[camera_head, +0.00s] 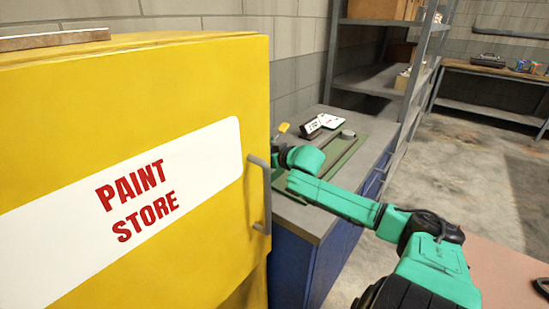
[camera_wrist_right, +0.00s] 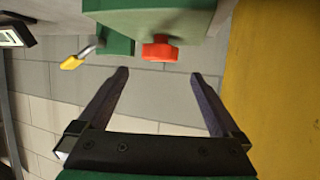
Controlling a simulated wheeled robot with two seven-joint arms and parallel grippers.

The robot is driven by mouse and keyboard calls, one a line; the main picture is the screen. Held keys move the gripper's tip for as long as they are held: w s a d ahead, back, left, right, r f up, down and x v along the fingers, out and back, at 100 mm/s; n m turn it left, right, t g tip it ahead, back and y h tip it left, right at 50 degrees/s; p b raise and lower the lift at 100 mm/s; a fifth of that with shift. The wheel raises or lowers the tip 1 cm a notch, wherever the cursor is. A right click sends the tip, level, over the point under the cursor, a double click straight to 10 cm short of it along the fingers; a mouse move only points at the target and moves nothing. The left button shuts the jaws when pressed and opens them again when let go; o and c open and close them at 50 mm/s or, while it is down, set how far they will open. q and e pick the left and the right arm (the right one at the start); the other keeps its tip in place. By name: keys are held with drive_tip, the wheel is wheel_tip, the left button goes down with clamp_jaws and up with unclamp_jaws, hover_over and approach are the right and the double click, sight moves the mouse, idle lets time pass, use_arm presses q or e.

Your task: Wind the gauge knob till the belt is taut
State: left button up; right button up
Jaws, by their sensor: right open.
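A red knob (camera_wrist_right: 159,49) sticks out of a green block (camera_wrist_right: 158,18) in the right wrist view. My right gripper (camera_wrist_right: 158,75) is open and empty. Its two dark fingers point at the knob, which appears between and just past the fingertips, with no contact visible. In the head view my right arm reaches over the bench, and its gripper end is hidden behind the cabinet's edge. A small dark gauge display (camera_head: 311,129) stands on the bench and shows partly in the wrist view (camera_wrist_right: 14,32). I cannot make out a belt. My left gripper is not in view.
A yellow paint store cabinet (camera_head: 130,95) with a grey handle (camera_head: 262,196) stands close at left. The bench (camera_head: 318,226) carries a green plate (camera_head: 350,149). A yellow-handled tool (camera_wrist_right: 76,60) sits near the knob. Metal shelving (camera_head: 369,80) stands behind.

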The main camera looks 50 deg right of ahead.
drive_tip(key=p+v, duration=0.1)
drive_tip(key=v, duration=0.5)
drive_tip(key=d+f+b, duration=0.2)
drive_tip(key=d+b, duration=0.3)
drive_tip(key=b, duration=0.2)
drive_tip(key=w+f+n+y, duration=0.1)
drive_tip(key=w, duration=0.3)
drive_tip(key=w+a+f+n+y+p, duration=0.1)
drive_tip(key=w, duration=0.3)
drive_tip(key=w+a+f+n+y+p, duration=0.1)
drive_tip(key=w+y, duration=0.1)
drive_tip(key=w, duration=0.2)
drive_tip(key=shift+w+a+f+n, duration=0.1)
drive_tip(key=shift+w+a+n, duration=0.1)
drive_tip(key=shift+w+n, duration=0.15)
drive_tip(key=shift+w+a+f, duration=0.1)
drive_tip(key=shift+w+f, duration=0.1)
drive_tip(key=shift+w, duration=0.1)
drive_tip(key=shift+c, duration=0.3)
